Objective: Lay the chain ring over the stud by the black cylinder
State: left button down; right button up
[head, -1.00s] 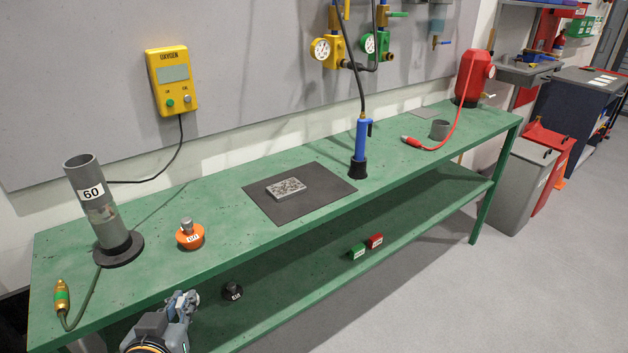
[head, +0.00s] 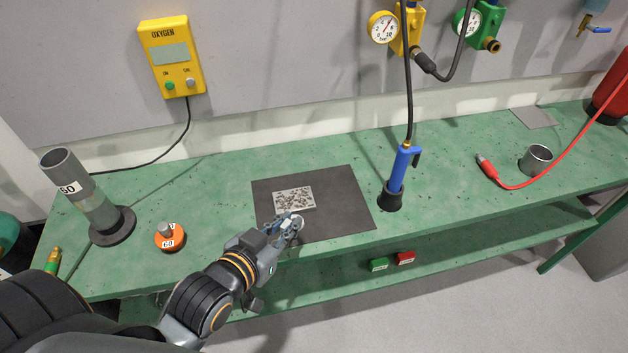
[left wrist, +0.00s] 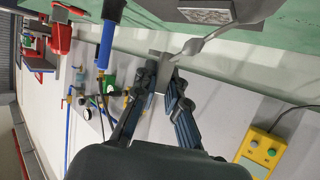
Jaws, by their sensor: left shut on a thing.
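My left gripper (head: 290,222) reaches in over the front edge of the dark mat, just in front of the speckled grey plate (head: 294,198). In the left wrist view its fingers (left wrist: 166,68) are shut on a small grey thing, with a pale grey spoon-like shape (left wrist: 203,47) beside the tips. I cannot tell whether this is the chain ring. I cannot make out a stud. My right gripper is not in view.
A grey cup (head: 537,160) and red cable (head: 530,186) lie farther right. The yellow oxygen box (head: 170,57) hangs behind.

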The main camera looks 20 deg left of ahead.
pick_arm(q)
jog(key=shift+s+r+h+p, duration=0.4)
jog(key=shift+s+r+p, duration=0.2)
jog(key=shift+s+r, duration=0.5)
jog(key=b+x, duration=0.3)
jog(key=x, duration=0.1)
jog(key=shift+d+f+b, duration=0.2)
jog(key=shift+f+b, duration=0.15)
jog(key=shift+f, duration=0.1)
jog(key=d+r+p+x, duration=0.1)
jog(key=p+x, duration=0.1)
jog(key=x, duration=0.4)
send_over(325, 227)
jog(key=f, duration=0.5)
jog(key=shift+s+a+f, duration=0.15)
jog(key=shift+s+f, duration=0.05)
jog(key=shift+s, duration=0.05)
jog(key=shift+w+f, duration=0.15)
jog(key=shift+f, duration=0.05)
notch_tip(325, 227, down, 3)
jog(key=shift+w+p, duration=0.1)
jog(key=shift+p, duration=0.25)
jog(key=shift+f, duration=0.25)
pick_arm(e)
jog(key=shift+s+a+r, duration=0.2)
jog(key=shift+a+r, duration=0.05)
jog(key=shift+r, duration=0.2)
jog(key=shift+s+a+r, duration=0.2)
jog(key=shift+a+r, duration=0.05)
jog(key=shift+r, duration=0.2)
